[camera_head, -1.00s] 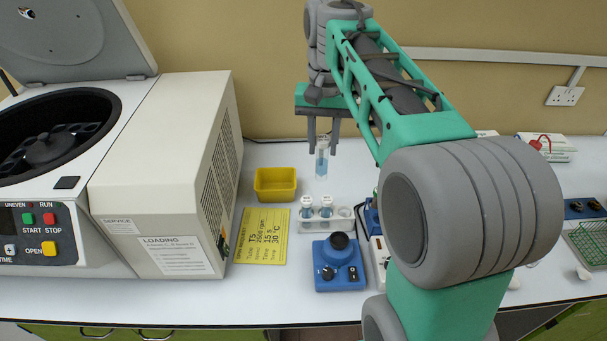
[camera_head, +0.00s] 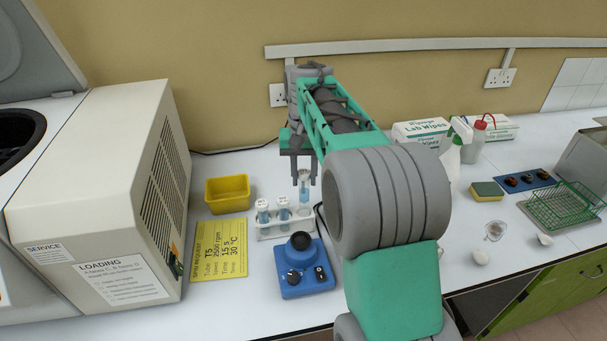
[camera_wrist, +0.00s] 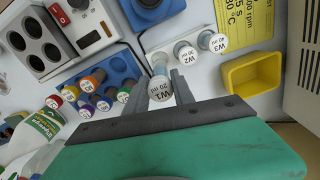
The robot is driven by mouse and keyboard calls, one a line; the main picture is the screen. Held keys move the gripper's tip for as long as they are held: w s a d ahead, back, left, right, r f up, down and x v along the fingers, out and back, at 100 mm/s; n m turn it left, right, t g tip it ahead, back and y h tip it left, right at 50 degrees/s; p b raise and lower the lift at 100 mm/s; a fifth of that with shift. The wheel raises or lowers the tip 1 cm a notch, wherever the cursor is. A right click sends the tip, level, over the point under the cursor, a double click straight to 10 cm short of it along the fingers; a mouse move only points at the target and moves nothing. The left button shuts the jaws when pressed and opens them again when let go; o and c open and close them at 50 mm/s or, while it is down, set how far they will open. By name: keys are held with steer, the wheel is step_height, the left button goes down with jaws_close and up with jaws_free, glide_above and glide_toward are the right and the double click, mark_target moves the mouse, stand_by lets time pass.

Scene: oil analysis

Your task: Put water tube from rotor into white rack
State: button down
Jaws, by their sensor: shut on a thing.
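My gripper (camera_head: 303,174) points down and is shut on the water tube W1 (camera_head: 305,187), a clear tube with pale blue liquid and a white cap. The tube hangs upright at the right end of the white rack (camera_head: 268,233). I cannot tell whether its lower end is inside a hole. Two similar tubes stand in the rack to its left. The wrist view shows tube W1 (camera_wrist: 160,85) between the fingers, with W2 (camera_wrist: 185,52) and W3 (camera_wrist: 213,43) beside it. The centrifuge (camera_head: 100,200) is at the left; its rotor is mostly out of view.
A blue vortex mixer (camera_head: 305,277) stands just in front of the rack. A yellow bin (camera_head: 228,194) and a yellow card (camera_head: 219,249) lie to its left. In the wrist view, a blue rack (camera_wrist: 120,70) of tubes with coloured caps is near the gripper's left.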

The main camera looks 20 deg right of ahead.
mark_target(304, 197)
step_height(304, 197, down, 7)
steer(key=b, duration=0.5)
steer(key=shift+f, duration=0.2)
steer(key=c, duration=1)
jaws_free()
